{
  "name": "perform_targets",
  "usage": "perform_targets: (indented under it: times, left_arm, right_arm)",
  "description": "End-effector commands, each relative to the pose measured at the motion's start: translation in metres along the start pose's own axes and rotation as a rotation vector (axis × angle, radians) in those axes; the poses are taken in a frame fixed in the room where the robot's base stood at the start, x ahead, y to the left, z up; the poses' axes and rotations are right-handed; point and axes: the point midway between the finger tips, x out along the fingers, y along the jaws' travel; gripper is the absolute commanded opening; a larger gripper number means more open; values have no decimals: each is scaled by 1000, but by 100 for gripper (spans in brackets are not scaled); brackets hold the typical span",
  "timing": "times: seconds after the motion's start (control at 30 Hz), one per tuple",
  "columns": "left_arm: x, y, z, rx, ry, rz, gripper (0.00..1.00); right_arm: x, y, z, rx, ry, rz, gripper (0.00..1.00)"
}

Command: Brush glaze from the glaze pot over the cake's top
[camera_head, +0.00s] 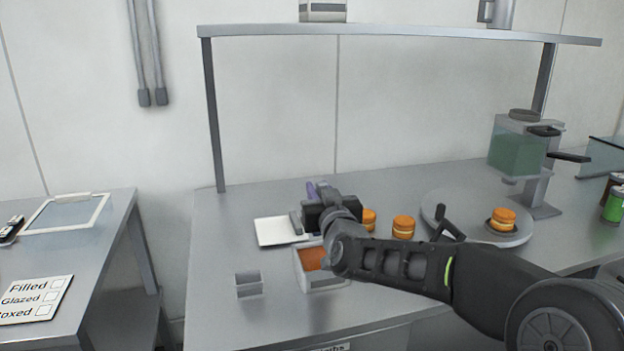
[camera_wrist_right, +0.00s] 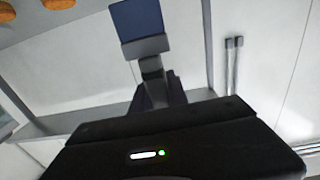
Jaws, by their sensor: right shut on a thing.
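My right gripper (camera_head: 316,196) is shut on a brush (camera_wrist_right: 137,20), whose blue, flat part and grey neck show in the right wrist view beyond the jaws. In the head view the brush is mostly hidden by the gripper. The glaze pot (camera_head: 304,275) is a pale open box with orange-brown glaze inside, partly covered by my right forearm. The gripper is above and behind it. A round orange cake with a pale middle layer (camera_head: 502,220) sits on a grey round plate (camera_head: 440,207) at the right. My left gripper is not in view.
Two similar cakes (camera_head: 403,227) stand on the table between pot and plate. A white tray (camera_head: 275,232) lies left of the gripper. A small grey holder (camera_head: 248,284) stands at front left. A dispenser with green contents (camera_head: 517,150) stands behind the plate. A shelf (camera_head: 400,34) spans above.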

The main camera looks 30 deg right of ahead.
Motion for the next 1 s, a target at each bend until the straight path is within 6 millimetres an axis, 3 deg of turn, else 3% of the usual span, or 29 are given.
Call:
perform_targets:
  times: [0.47,1.0]
  left_arm:
    - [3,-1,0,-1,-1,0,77]
    - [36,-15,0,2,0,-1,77]
  right_arm:
    - [0,0,3,0,0,0,0]
    - [0,0,52,-1,0,0,0]
